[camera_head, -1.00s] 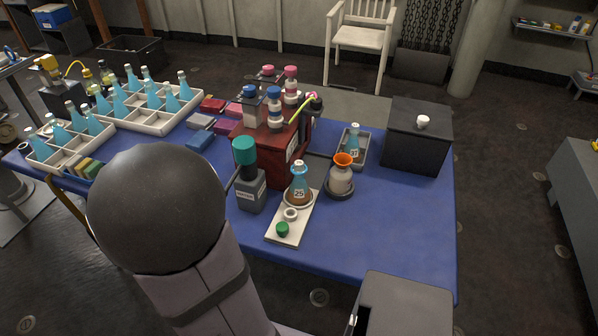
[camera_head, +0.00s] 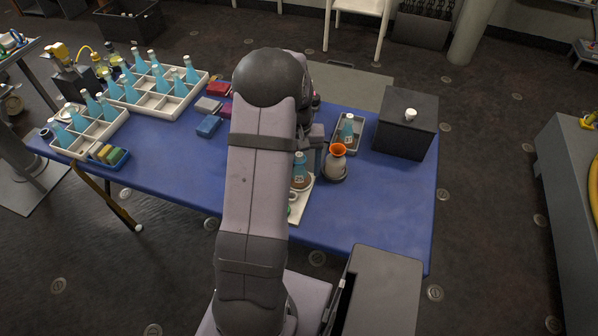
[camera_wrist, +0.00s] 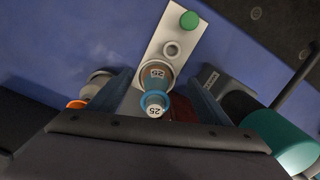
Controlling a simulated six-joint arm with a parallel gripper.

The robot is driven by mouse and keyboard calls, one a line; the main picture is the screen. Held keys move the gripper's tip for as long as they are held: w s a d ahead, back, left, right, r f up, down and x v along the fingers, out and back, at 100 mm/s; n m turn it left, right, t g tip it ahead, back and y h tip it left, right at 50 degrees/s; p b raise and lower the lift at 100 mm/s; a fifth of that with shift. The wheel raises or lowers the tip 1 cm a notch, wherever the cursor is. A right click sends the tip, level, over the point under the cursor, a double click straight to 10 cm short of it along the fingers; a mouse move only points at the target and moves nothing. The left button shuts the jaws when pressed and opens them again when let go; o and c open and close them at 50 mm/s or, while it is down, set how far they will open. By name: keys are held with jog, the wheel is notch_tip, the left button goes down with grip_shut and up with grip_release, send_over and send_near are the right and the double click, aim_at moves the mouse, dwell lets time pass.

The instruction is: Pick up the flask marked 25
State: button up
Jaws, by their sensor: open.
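The blue flask marked 25 (camera_head: 300,172) stands on a white board (camera_head: 296,211) near the table's front, partly hidden behind my arm in the head view. In the wrist view the flask (camera_wrist: 154,104) is seen from above, with 25 readable on it. My gripper (camera_wrist: 158,100) is open, with one finger on each side of the flask. I cannot tell whether either finger touches it. In the head view my arm hides most of the gripper. Another blue flask (camera_head: 347,131) stands in a small grey tray; its label is too small to read.
An orange-rimmed vessel (camera_head: 337,163) stands close right of the flask. A teal-topped grey bottle (camera_wrist: 282,140) is near the other finger in the wrist view. A black box (camera_head: 405,128) is at right.

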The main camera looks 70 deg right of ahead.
aim_at(299, 155)
jog(key=d, duration=0.1)
jog(key=d+r, duration=0.2)
jog(key=shift+w+n+h, duration=0.25)
jog(key=shift+n+h, duration=0.05)
jog(key=shift+r+n, duration=0.2)
jog(key=shift+n, duration=0.2)
jog(key=shift+a+n, duration=0.2)
jog(key=shift+n, duration=0.3)
jog(key=shift+f+p, duration=1.25)
jog(key=shift+f, duration=2.45)
jog(key=c, duration=1)
jog(key=shift+r, duration=0.2)
notch_tip(299, 155, up, 18)
jog(key=b, duration=0.3)
jog(key=shift+f, duration=0.15)
